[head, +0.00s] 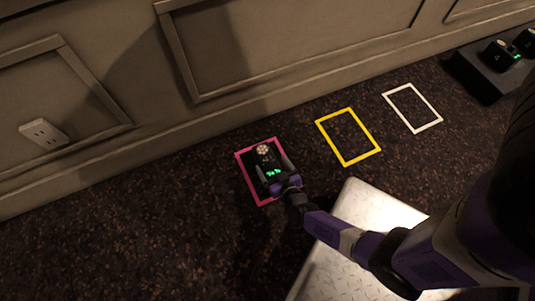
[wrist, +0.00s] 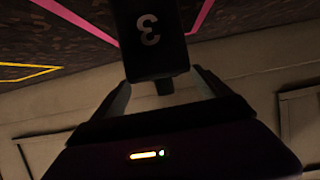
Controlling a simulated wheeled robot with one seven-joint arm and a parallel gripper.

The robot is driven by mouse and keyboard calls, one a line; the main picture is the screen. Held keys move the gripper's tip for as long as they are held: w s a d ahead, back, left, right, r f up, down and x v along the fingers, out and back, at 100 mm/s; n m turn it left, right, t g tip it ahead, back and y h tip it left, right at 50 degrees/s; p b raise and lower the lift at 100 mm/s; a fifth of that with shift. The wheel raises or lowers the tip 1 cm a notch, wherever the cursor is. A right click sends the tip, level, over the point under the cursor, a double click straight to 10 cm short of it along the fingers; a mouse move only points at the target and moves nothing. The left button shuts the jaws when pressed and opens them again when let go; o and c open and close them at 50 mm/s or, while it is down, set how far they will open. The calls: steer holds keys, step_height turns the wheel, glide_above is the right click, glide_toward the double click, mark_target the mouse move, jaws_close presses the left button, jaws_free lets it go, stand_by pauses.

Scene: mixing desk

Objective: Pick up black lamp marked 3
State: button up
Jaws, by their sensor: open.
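The black lamp marked 3 (head: 264,152) has a pale round top and stands inside the pink rectangle (head: 240,165) on the dark floor. Its face with the number 3 (wrist: 150,45) fills the upper middle of the wrist view. My gripper (head: 273,170) is open with its fingers on either side of the lamp's lower part. In the wrist view my gripper's fingers (wrist: 160,82) flank the lamp's near end. I cannot tell if they touch it.
A yellow rectangle (head: 360,160) and a white rectangle (head: 435,124) lie empty to the right. A metal plate (head: 335,275) lies in front, partly behind my arm. A black case (head: 480,80) with other black units (head: 497,53) is far right. The panelled wall (head: 110,165) runs behind.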

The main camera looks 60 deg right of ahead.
mark_target(267, 159)
steer(key=b+x, duration=0.2)
steer(key=x, duration=0.2)
steer(key=shift+w+a, duration=0.1)
steer(key=shift+w, duration=0.05)
jaws_close()
steer(key=shift+r, duration=0.15)
